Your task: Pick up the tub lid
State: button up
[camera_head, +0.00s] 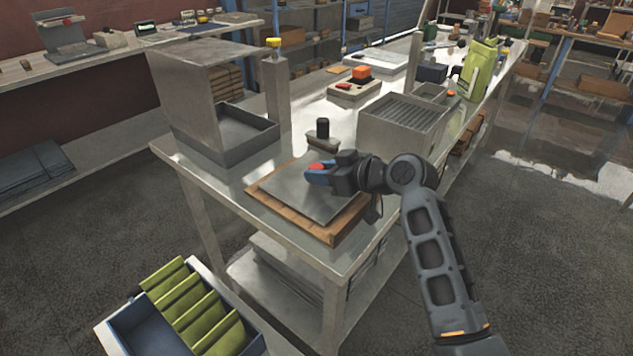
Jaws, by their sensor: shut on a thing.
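My gripper (318,173), with blue fingers, is shut on a small red piece that I take to be part of the tub lid (317,167). The fingers hide much of it. Directly below is a flat grey square plate (290,195) on a shallow wooden tray (338,234), at the near end of the metal bench. I cannot tell whether the red piece is joined to the plate, or whether there is a gap under it. My arm reaches in from the lower right.
A black-handled tool (323,129) stands just behind the tray. A metal hood (190,90) is to the left, a ridged metal box (405,122) to the right. A blue bin (150,330) with green dividers is at the lower left. Open floor lies right of the bench (375,232).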

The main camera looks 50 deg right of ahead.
grip_shut()
jog(key=shift+r, duration=0.15)
